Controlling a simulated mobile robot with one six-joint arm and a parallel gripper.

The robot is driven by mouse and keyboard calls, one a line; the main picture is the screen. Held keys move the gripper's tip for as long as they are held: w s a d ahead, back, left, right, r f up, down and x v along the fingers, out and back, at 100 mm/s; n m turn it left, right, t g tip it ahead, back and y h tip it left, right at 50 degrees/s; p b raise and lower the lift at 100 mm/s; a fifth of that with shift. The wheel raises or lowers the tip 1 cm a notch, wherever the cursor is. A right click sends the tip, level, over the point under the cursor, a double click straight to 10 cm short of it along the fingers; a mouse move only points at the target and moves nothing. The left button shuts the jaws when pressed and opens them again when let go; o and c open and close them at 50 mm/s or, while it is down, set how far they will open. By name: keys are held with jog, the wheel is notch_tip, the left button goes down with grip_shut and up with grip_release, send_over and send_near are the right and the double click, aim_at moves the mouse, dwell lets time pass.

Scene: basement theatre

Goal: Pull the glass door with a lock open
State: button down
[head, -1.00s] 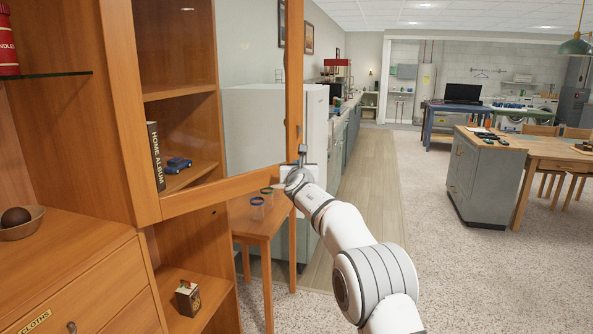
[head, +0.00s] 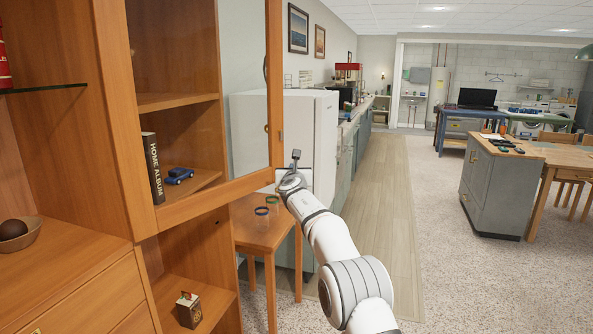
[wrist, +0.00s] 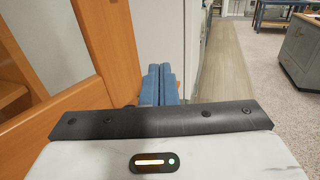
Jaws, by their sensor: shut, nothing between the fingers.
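The glass door's wooden frame (head: 274,90) stands swung out from the wooden cabinet, its right stile away from the cabinet side. The shelves and the room behind show through its pane. A small dark lock or handle fitting (head: 266,128) shows on the right stile. My gripper (head: 295,156) is just right of the stile's lower end, shut and empty. In the wrist view its blue fingers (wrist: 157,85) are together, with the door's wooden frame (wrist: 106,45) close on the left. I cannot tell whether they touch it.
A book (head: 153,168) and a blue toy car (head: 179,175) sit on a shelf. Carpet to the right is clear up to a grey island (head: 495,190).

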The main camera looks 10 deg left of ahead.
jog(key=shift+s+a, duration=0.15)
jog(key=shift+s, duration=0.05)
jog(key=s+d+b, duration=0.2)
jog(key=d+b, duration=0.4)
jog(key=b, duration=0.1)
jog(key=s+d+b, duration=0.3)
jog(key=d+b, duration=0.4)
jog(key=shift+s, duration=0.35)
jog(key=shift+a, duration=0.2)
jog(key=w+a+p, duration=0.5)
jog(key=a+p, duration=0.7)
jog(key=p, duration=0.2)
jog(key=shift+w+a, duration=0.3)
jog(key=shift+w, duration=0.1)
